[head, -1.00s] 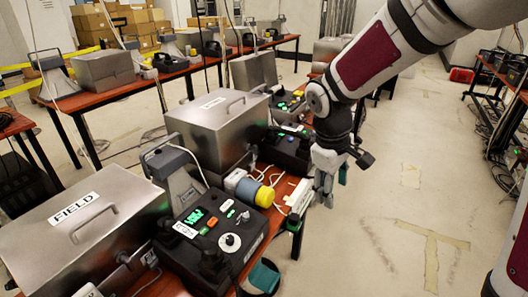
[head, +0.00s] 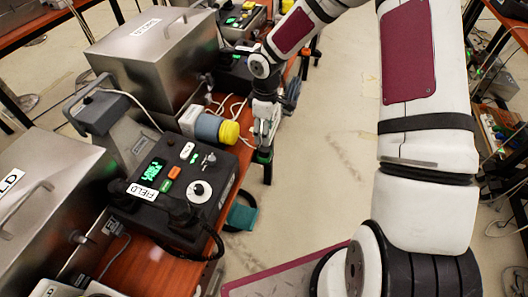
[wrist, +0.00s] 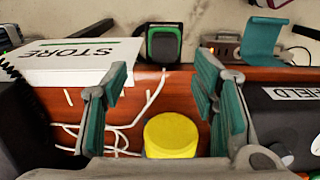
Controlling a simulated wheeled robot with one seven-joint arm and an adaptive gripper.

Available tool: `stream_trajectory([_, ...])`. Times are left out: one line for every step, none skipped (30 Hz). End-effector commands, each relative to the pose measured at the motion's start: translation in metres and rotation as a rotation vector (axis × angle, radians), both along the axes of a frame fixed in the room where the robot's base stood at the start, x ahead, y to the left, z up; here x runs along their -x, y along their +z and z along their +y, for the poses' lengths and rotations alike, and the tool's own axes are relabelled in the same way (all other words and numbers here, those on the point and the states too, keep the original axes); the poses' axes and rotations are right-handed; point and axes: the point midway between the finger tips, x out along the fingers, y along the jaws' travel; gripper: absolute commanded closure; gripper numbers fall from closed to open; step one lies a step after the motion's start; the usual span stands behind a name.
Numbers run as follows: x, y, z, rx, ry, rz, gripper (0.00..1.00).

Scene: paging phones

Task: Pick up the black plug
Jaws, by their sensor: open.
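I cannot pick out the black plug with certainty. A black block with a green face (wrist: 164,45) shows at the table's edge in the wrist view, between and beyond my fingertips, with a white cord by it. A strip with brown sockets and a dark part (wrist: 232,48) lies farther right at that edge. My gripper (wrist: 162,88) is open and empty, its teal-padded fingers apart. In the head view my gripper (head: 264,143) hangs at the table's edge, just right of a yellow-capped cylinder (head: 229,133), which also shows below the fingers in the wrist view (wrist: 171,136).
A black FIELD phone box (head: 180,195) stands nearer on the red-brown table (head: 140,262). A white STORE label (wrist: 88,52) is left of my fingers. White cables (wrist: 125,128) lie between.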

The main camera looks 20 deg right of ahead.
Motion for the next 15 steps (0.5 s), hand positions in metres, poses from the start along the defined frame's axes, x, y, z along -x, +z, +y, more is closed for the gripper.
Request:
stream_trajectory([0.0, -0.01, 0.0, 0.0, 0.001, 0.003, 0.47])
stream_trajectory([0.0, -0.014, 0.0, 0.0, 0.002, 0.003, 0.47])
stream_trajectory([0.0, -0.018, 0.0, 0.0, 0.0, 0.001, 0.47])
stream_trajectory([0.0, -0.021, 0.0, -0.001, 0.0, 0.001, 0.47])
stream_trajectory([0.0, -0.023, 0.0, 0.0, 0.0, 0.0, 0.47])
stream_trajectory([0.0, -0.025, 0.0, 0.0, 0.0, 0.0, 0.47])
stream_trajectory([0.0, -0.026, 0.0, 0.001, 0.0, 0.001, 0.47])
stream_trajectory([0.0, -0.028, 0.0, 0.001, 0.0, 0.001, 0.47])
stream_trajectory([0.001, -0.03, 0.0, 0.0, 0.0, 0.001, 0.47])
stream_trajectory([0.001, -0.032, 0.001, 0.0, 0.0, 0.001, 0.47])
stream_trajectory([0.002, -0.035, 0.001, 0.001, 0.0, 0.002, 0.47])
stream_trajectory([0.002, -0.041, 0.002, 0.0, 0.001, 0.003, 0.47])
stream_trajectory([0.003, -0.045, 0.003, -0.001, 0.001, 0.003, 0.47])
stream_trajectory([0.004, -0.05, 0.003, -0.001, 0.001, 0.003, 0.47])
stream_trajectory([0.005, -0.056, 0.004, 0.0, 0.001, 0.004, 0.47])
